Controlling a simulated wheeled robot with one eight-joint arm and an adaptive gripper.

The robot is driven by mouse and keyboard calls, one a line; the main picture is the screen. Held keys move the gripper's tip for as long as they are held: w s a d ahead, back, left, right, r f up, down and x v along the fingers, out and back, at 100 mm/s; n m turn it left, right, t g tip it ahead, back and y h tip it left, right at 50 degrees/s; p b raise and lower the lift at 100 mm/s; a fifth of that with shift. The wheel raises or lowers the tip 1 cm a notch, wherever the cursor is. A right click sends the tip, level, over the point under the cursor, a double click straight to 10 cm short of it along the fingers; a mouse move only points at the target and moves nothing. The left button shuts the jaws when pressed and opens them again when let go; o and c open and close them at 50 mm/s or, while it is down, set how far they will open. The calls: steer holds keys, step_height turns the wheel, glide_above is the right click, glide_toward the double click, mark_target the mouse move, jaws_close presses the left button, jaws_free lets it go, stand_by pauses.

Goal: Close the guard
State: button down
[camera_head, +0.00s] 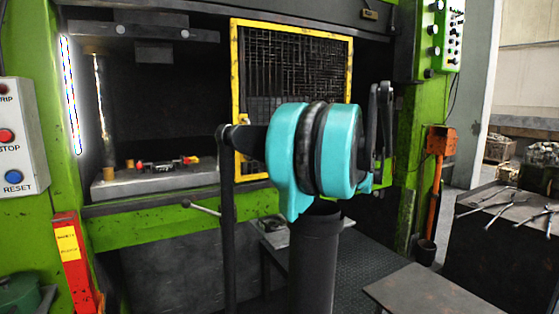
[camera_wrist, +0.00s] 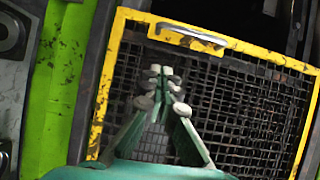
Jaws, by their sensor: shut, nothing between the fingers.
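The guard (camera_head: 292,65) is a dark mesh panel in a yellow frame. It stands upright across the right part of the press opening, and the left part is uncovered. My arm hides its lower right area in the head view. In the wrist view the guard's mesh (camera_wrist: 245,105) fills much of the picture, tilted. The head view hides the fingertips.
The press bed (camera_head: 150,184) with small parts shows through the uncovered left side. A control box (camera_head: 18,140) is at far left and a red post (camera_head: 75,262) below it. A dark table with tools (camera_head: 505,245) and a low plate (camera_head: 425,292) stand right.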

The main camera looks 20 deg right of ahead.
steer(key=w+a, duration=0.7)
steer(key=a, duration=0.1)
steer(key=shift+w+a+f, duration=0.25)
steer(key=shift+w+a, duration=0.1)
steer(key=shift+a, duration=0.05)
